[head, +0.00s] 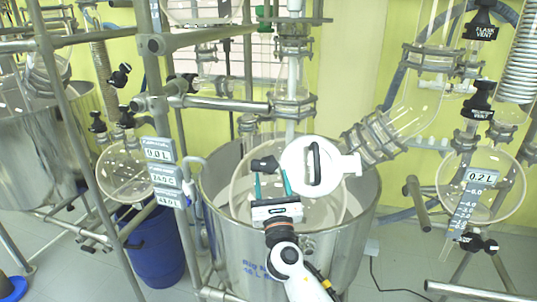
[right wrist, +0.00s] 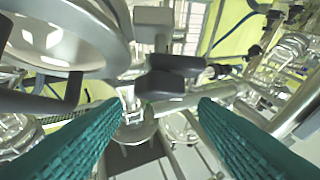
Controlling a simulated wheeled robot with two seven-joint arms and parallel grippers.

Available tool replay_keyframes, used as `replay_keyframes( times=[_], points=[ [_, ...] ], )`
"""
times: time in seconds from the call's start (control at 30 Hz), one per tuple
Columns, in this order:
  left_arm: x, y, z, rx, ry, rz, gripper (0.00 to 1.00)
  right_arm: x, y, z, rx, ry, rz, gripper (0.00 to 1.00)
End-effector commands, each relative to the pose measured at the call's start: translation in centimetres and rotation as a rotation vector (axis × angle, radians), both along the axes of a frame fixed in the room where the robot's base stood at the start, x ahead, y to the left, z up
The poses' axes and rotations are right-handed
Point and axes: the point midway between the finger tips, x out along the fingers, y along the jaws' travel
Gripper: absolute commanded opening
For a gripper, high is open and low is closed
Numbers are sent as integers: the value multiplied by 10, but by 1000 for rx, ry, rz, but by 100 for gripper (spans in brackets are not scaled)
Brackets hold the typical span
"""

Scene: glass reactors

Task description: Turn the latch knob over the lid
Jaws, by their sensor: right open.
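The white round lid (head: 293,156), with a dark bar handle (head: 313,163), sits over the glass vessel in the steel tank. The black latch knob (head: 264,163) is at the lid's left edge. My right gripper (head: 271,174) is open just below the knob, its two teal fingers pointing up at it. In the right wrist view the dark knob (right wrist: 178,76) lies ahead, between and beyond the fingertips, and nothing is held. Contact cannot be told. The lid's pale rim (right wrist: 75,62) fills the upper left there. My left gripper is not in view.
The steel tank (head: 230,240) surrounds the vessel. Metal frame posts and display panels (head: 162,168) stand to the left. A clamped glass neck (head: 375,137) rises right of the lid. A smaller round flask (head: 500,190) hangs at the far right.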

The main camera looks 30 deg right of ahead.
Motion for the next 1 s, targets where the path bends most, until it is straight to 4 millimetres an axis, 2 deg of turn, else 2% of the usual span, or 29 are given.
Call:
replay_keyframes(
  times=[0.03,0.33,0.5,0.77,0.8,1.0],
  points=[
    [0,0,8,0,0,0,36,10,-5,10,-1,-1,-2,54],
    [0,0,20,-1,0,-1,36,51,-25,25,1,-1,-1,54],
    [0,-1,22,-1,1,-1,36,60,-30,28,2,0,0,54],
    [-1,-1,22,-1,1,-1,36,61,-30,28,4,0,0,54],
    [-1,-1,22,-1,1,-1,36,61,-30,28,4,0,0,52],
    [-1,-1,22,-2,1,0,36,61,-30,28,4,0,0,22]
  ],
)
